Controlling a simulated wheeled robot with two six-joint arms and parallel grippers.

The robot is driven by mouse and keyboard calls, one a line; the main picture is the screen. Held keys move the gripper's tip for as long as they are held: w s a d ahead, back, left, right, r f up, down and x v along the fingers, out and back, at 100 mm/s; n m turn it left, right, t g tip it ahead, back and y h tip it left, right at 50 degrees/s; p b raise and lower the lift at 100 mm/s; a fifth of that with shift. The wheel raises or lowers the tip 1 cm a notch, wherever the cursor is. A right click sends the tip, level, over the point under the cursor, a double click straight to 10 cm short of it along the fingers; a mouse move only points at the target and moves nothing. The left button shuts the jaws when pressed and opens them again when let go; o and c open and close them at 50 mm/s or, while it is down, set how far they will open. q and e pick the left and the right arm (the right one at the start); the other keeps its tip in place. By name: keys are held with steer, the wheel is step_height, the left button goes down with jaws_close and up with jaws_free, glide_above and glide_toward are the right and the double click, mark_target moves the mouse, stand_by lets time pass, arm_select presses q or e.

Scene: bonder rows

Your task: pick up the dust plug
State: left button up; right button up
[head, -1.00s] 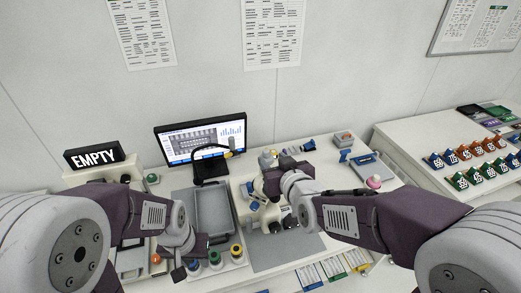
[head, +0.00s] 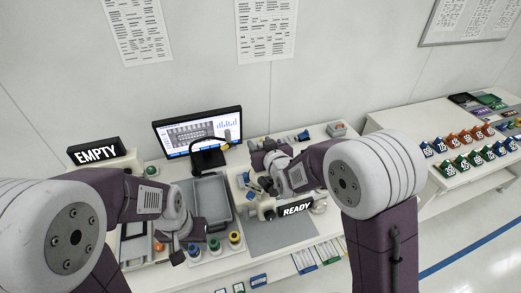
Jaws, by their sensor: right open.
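I cannot make out a dust plug for certain; several parts on the bench are too small to tell, and my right arm hides others. My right gripper (head: 262,157) is open, over the white bonder machine (head: 266,208) with the lit READY sign (head: 297,209). Its fingertips are small and partly lost against the machine. My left gripper (head: 178,246) hangs low over the bench at the left, beside the tray of round colored-top pots (head: 214,244). Its fingers point down and I cannot tell whether they are apart.
A grey tray (head: 226,213) lies between my grippers. A monitor (head: 240,140) and a lit EMPTY sign (head: 96,153) stand behind. A grey mat (head: 283,241) lies in front of the machine. A second table (head: 395,126) at the right holds rows of colored blocks.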

mark_target(261, 144)
steer(key=shift+s, duration=0.1)
jaws_close()
steer(key=shift+r, duration=0.1)
step_height(261, 144, up, 10)
steer(key=shift+f+b, duration=0.1)
steer(key=shift+b, duration=0.6)
